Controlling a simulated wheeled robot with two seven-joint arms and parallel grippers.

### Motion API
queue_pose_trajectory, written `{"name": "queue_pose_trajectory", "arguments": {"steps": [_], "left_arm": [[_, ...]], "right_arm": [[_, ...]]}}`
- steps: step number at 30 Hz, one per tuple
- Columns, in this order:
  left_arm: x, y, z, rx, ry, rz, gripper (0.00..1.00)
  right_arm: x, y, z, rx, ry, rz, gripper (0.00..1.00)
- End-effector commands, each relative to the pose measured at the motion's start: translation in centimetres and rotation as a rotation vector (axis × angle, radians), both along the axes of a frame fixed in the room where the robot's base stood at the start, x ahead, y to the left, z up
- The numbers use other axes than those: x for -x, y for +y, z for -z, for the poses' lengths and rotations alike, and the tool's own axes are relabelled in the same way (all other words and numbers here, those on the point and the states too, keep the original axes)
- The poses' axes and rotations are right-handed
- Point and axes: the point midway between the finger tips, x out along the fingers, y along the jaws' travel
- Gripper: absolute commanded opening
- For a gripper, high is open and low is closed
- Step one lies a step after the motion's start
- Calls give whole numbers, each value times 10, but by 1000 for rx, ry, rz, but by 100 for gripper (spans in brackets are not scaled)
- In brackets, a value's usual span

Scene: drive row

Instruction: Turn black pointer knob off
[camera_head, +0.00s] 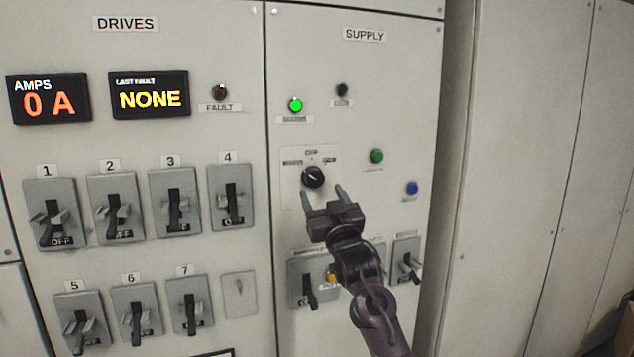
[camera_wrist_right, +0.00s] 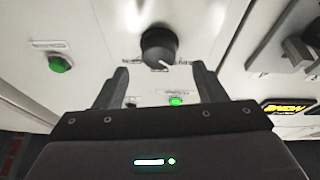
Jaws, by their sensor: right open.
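The black pointer knob (camera_head: 313,177) sits on a pale plate in the SUPPLY panel, with OFF lettered above its middle and a small label to each side. Its white mark points up and left, toward the left label. My right gripper (camera_head: 323,191) is open and empty, its fingers pointing at the panel just below and right of the knob. In the right wrist view, which looks inverted, the knob (camera_wrist_right: 158,47) shows beyond the gap between the two fingertips (camera_wrist_right: 161,70), apparently not touched. My left gripper is out of view.
A lit green lamp (camera_head: 295,105) and a dark button (camera_head: 342,90) are above the knob. A green button (camera_head: 376,156) and a blue button (camera_head: 412,189) are to its right. A lever switch (camera_head: 308,285) and a yellow button (camera_head: 332,276) are below. Breaker switches (camera_head: 231,195) fill the left panel.

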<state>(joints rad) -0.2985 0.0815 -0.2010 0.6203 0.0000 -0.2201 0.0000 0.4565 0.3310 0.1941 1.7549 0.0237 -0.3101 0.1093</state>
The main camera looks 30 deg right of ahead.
Motion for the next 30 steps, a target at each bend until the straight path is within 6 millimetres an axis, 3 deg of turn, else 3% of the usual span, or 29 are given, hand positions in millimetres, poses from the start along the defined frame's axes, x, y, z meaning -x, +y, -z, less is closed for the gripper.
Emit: {"name": "queue_pose_trajectory", "arguments": {"steps": [1, 9, 20, 30], "left_arm": [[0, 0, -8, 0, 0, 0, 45], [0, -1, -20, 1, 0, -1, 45], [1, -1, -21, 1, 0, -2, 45], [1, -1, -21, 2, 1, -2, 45]], "right_arm": [[-8, -3, -9, -1, 0, 1, 64], [-38, -10, -18, 0, 0, 0, 64], [-43, -12, -18, 1, 1, 0, 64], [-43, -12, -18, 1, 1, 0, 21]]}}
